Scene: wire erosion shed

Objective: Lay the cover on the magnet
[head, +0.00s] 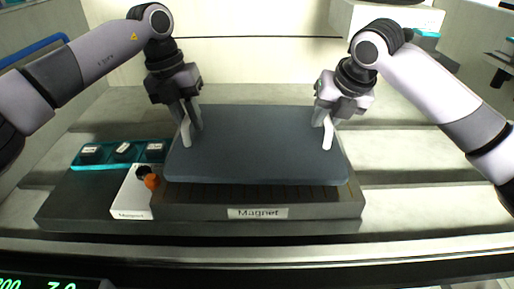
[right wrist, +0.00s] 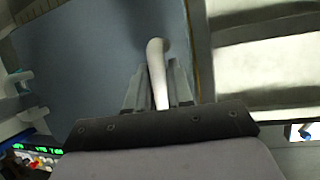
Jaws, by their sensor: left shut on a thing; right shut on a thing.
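The cover, a dark blue-grey plate with two pale upright handles, spans the middle of the head view (head: 255,145); part of it shows in the right wrist view (right wrist: 90,60). My left gripper (head: 190,112) is shut on its left handle. My right gripper (head: 325,114) is shut on its right handle (right wrist: 158,75). The magnet (head: 200,212), a dark block labelled "Magnet", lies beneath the cover. Its slotted front strip and front face show; the rest is hidden. The cover looks roughly level; I cannot tell whether it touches the magnet.
Left of the magnet are a white box (head: 128,200) with an orange and black item on it, a dark slab (head: 75,205) and a teal tray (head: 78,163) with several dark pieces. A rail (head: 420,245) runs along the front. The slatted bed right of the magnet is clear.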

